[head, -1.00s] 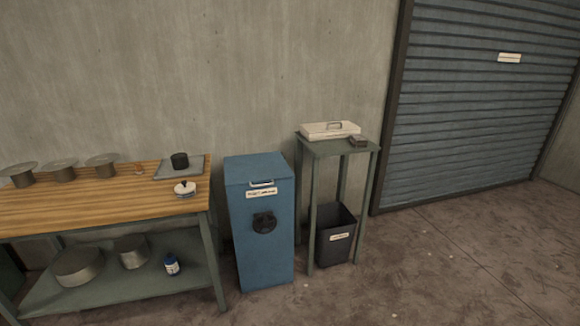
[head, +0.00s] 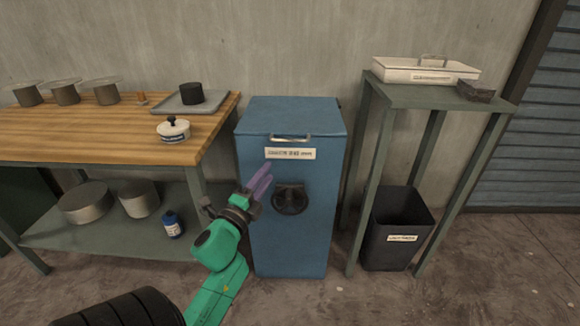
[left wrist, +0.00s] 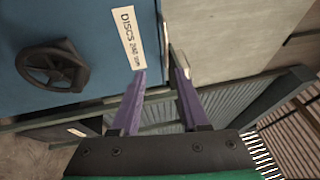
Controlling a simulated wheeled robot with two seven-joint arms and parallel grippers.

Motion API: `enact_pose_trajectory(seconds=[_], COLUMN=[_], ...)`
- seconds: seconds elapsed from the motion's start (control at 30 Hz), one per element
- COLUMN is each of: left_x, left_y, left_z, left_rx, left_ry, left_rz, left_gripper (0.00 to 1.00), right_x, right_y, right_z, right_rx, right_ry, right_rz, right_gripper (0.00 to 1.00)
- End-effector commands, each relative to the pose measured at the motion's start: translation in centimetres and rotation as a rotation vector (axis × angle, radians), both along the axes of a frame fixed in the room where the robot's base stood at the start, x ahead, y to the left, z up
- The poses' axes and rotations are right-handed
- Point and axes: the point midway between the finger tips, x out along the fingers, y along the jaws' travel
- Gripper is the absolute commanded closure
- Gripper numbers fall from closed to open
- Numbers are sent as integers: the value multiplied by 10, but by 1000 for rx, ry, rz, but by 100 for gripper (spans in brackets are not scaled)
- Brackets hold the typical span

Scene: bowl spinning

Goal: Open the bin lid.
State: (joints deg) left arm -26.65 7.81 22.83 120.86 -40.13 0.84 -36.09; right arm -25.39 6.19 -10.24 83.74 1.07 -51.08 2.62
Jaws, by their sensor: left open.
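The blue bin (head: 290,240) stands against the wall with its lid (head: 290,115) down. A metal handle (head: 291,137) is on the lid's front edge, above a white label (head: 290,153) and a black round knob (head: 290,198). My left gripper (head: 263,180), with purple fingers, is open and empty in front of the bin, left of the knob and below the handle. In the left wrist view the open fingers (left wrist: 160,74) point toward the label (left wrist: 129,38) and handle (left wrist: 166,45); the knob (left wrist: 53,65) is at left. My right gripper is not in view.
A wooden workbench (head: 60,135) with pots and a tray (head: 205,105) is close on the left. A tall green stand (head: 450,98) is on the right, with a dark open bin (head: 402,225) beneath. The floor in front is clear.

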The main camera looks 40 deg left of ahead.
Motion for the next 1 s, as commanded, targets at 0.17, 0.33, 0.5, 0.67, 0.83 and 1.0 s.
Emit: enact_pose_trajectory(seconds=[0.17,0.33,0.5,0.67,0.83,1.0], left_x=[16,57,101,129,137,137], left_y=[3,14,25,32,34,34], left_z=[17,26,31,35,36,36], left_rx=[33,32,27,24,25,24], left_ry=[-19,-20,-19,-16,-14,-14], left_rz=[0,2,1,1,0,0], left_gripper=[55,55,55,55,55,55], right_x=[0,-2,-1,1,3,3], right_y=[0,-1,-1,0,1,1], right_z=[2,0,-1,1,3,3], right_rx=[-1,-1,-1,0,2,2], right_ry=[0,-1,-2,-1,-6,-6], right_rz=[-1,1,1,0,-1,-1], right_gripper=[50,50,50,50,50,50])
